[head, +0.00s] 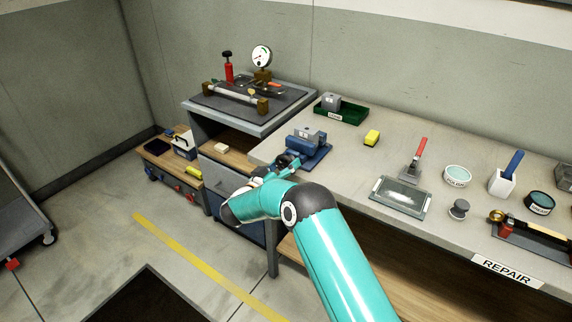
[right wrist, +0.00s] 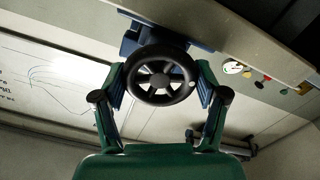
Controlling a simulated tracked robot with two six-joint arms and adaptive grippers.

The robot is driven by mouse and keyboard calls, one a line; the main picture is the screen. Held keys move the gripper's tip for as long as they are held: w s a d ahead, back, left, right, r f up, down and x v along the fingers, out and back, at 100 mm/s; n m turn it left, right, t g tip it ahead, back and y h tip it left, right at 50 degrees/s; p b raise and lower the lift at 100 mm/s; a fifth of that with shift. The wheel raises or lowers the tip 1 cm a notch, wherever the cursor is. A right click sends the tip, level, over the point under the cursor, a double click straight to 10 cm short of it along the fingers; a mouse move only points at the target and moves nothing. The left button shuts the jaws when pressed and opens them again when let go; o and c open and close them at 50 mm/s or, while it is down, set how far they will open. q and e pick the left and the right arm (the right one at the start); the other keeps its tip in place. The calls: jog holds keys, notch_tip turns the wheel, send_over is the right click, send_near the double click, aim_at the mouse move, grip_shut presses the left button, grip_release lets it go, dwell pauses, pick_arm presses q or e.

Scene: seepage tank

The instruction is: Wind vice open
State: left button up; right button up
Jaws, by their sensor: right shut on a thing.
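The blue vice (head: 308,149) stands on the left end of the grey bench, with a grey block (head: 308,135) at its jaws. Its black handwheel (head: 287,161) faces the bench's front edge, partly hidden by my gripper. In the right wrist view the spoked handwheel (right wrist: 161,75) sits between my two fingers. My right gripper (head: 278,168) is at the wheel, and in the right wrist view its fingers (right wrist: 162,92) are closed on the wheel's rim from both sides. How far the vice jaws are apart is too small to tell. My left gripper is not in view.
Floor at left is mostly clear.

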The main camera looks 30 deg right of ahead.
jog(key=shift+w+a+r, duration=0.2)
jog(key=o, duration=1.2)
jog(key=shift+c, duration=0.2)
jog(key=shift+f, duration=0.15)
jog(key=v, duration=1.2)
jog(key=shift+s+d+f, duration=0.1)
jog(key=shift+d, duration=0.05)
